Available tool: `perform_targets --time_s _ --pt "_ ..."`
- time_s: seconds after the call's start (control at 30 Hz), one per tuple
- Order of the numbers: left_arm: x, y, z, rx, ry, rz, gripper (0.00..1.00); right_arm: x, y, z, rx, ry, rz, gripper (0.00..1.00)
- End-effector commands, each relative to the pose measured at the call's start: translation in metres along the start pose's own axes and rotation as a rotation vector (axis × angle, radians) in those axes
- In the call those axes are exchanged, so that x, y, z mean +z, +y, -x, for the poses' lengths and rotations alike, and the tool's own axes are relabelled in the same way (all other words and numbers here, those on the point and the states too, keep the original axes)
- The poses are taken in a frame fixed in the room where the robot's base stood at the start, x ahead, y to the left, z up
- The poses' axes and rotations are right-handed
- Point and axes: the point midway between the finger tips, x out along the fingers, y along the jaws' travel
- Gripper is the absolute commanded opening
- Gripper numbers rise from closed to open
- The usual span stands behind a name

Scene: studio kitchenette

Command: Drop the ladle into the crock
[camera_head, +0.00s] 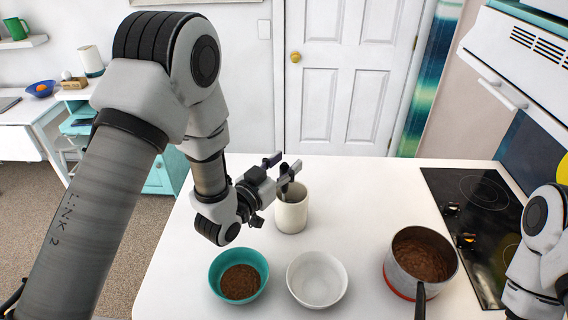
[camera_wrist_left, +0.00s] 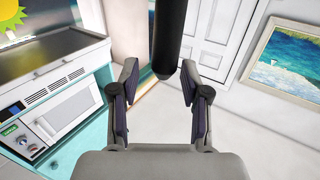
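The cream crock (camera_head: 291,212) stands upright on the white counter, behind the bowls. The ladle's dark handle (camera_head: 284,183) rises out of the crock's mouth. Its bowl is not visible. In the left wrist view the black handle (camera_wrist_left: 168,35) comes in from the top edge and its end lies between the fingers. My left gripper (camera_head: 283,165) is above the crock's rim. It is open, and the wrist view shows its fingers (camera_wrist_left: 160,88) apart with gaps beside the handle. Only part of my right arm shows at the right edge.
A teal bowl (camera_head: 214,266) with brown contents and an empty white bowl (camera_head: 335,289) stand in front of the crock. A pot (camera_head: 398,277) with brown contents stands at right, beside the black cooktop (camera_head: 452,184). The counter right of the crock is clear.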

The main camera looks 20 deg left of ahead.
Motion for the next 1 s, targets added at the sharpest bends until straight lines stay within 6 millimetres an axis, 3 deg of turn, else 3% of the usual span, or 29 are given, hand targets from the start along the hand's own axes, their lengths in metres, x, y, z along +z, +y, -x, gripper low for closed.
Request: perform_targets --time_s 0.27,0.53,0.57,0.6,0.7,1.0 --pt "0.004 -0.001 0.015 -0.001 -0.001 0.002 0.46 0.0 0.0 -0.011 0.0 0.001 0.0 0.4" --pt "0.006 -0.001 0.071 -0.003 0.0 0.005 0.46 0.0 0.0 -0.04 0.0 0.0 0.0 0.4" --pt "0.0 0.0 0.076 -0.002 -0.002 0.005 0.46 0.0 0.0 -0.033 0.0 0.0 0.0 0.4" --pt "-0.008 0.0 0.076 0.002 -0.005 0.002 0.46 0.001 0.0 -0.014 0.0 -0.001 0.0 0.4" --pt "-0.009 0.0 0.082 0.003 -0.006 0.002 0.46 -0.001 0.0 0.007 0.0 0.002 0.0 0.4" --pt "-0.005 0.0 0.112 -0.001 -0.006 0.004 0.46 0.0 0.0 0.055 0.0 0.001 0.0 0.4"
